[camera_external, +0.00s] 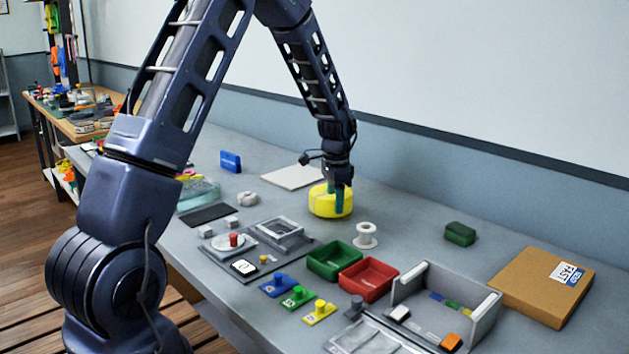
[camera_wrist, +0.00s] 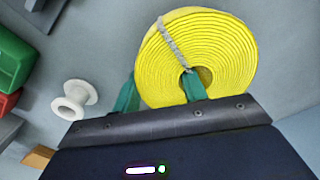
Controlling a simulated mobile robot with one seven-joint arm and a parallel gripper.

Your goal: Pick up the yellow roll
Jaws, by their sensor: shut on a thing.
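The yellow roll (camera_external: 322,204) is a flat coil lying on the grey table, towards the back. In the wrist view the yellow roll (camera_wrist: 215,45) shows its wound layers, a grey strip across them and a dark centre hole. My gripper (camera_external: 340,200) points down at the roll. Its green fingers (camera_wrist: 160,92) are shut on the roll's wall, one finger at the centre hole and the other outside the rim. The fingertips are hidden by the roll. I cannot tell any gap between the roll and the table.
A white spool (camera_external: 365,236) stands close to the right of the roll. A green bin (camera_external: 334,262) and a red bin (camera_external: 368,280) sit in front. A white sheet (camera_external: 292,177) lies behind left. A green block (camera_external: 460,234) and a cardboard box (camera_external: 541,285) are farther right.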

